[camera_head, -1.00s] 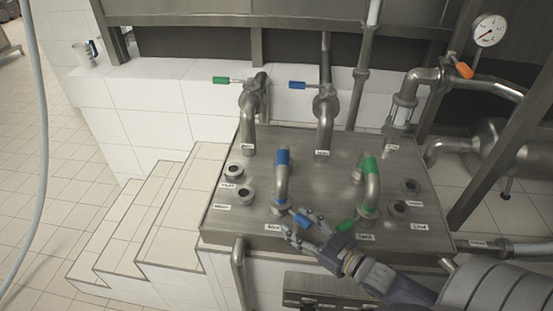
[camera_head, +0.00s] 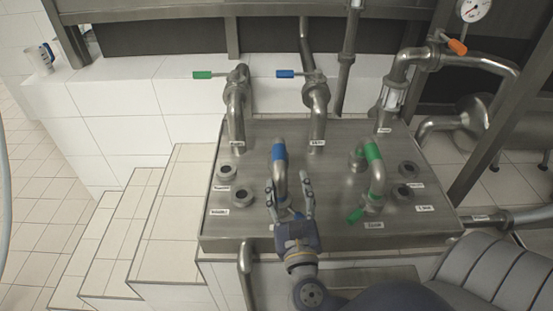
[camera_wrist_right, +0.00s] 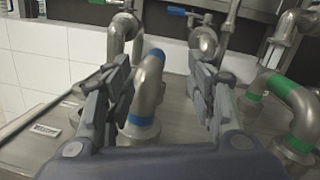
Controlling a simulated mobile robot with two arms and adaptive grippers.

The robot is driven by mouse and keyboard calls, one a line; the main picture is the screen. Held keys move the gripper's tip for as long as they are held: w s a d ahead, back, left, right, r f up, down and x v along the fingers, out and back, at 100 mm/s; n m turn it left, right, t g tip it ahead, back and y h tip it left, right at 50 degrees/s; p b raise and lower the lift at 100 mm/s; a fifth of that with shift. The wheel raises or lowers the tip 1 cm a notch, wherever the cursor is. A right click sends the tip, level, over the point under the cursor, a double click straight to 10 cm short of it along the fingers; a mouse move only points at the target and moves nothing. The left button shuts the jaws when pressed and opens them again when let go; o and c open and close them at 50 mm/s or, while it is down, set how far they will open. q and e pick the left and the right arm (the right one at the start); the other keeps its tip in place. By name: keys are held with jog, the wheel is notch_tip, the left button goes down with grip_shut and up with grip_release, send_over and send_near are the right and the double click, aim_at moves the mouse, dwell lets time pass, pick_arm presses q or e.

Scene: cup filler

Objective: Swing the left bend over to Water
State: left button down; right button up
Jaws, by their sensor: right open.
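The left bend (camera_head: 280,170) is a steel pipe with a blue band, standing on the steel panel (camera_head: 330,215) left of the middle. It also shows in the right wrist view (camera_wrist_right: 148,90), between the fingers. My right gripper (camera_head: 291,190) is open, with one finger on each side of the bend's lower front end. I cannot tell whether the fingers touch it. Ports sit on the panel at left, an upper one (camera_head: 232,171) and a lower one (camera_head: 223,195), with small labels too blurred to read surely. My left gripper is out of view.
Two upright pipes with a green lever (camera_head: 203,75) and a blue lever (camera_head: 286,74) rise behind. White tiled steps (camera_head: 150,225) lie at left.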

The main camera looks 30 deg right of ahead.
aim_at(282, 162)
jog(key=shift+w+a+f+m+g, duration=0.15)
jog(key=shift+f+m+g, duration=0.2)
jog(key=shift+m, duration=0.25)
jog(key=shift+s+a+f+m+g, duration=0.1)
jog(key=shift+f+m+g, duration=0.25)
jog(key=shift+m, duration=0.25)
jog(key=shift+w+d+r, duration=0.1)
jog(key=shift+w+d, duration=0.1)
jog(key=shift+w, duration=0.2)
jog(key=p+x, duration=0.2)
jog(key=x, duration=0.6)
jog(key=shift+w+d, duration=0.15)
jog(key=shift+w, duration=0.05)
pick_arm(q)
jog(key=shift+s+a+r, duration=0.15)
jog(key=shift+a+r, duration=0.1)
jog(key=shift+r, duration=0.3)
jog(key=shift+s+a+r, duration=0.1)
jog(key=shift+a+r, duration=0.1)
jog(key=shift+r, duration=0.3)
pick_arm(e)
jog(key=shift+w+d, duration=0.3)
jog(key=shift+w, duration=0.25)
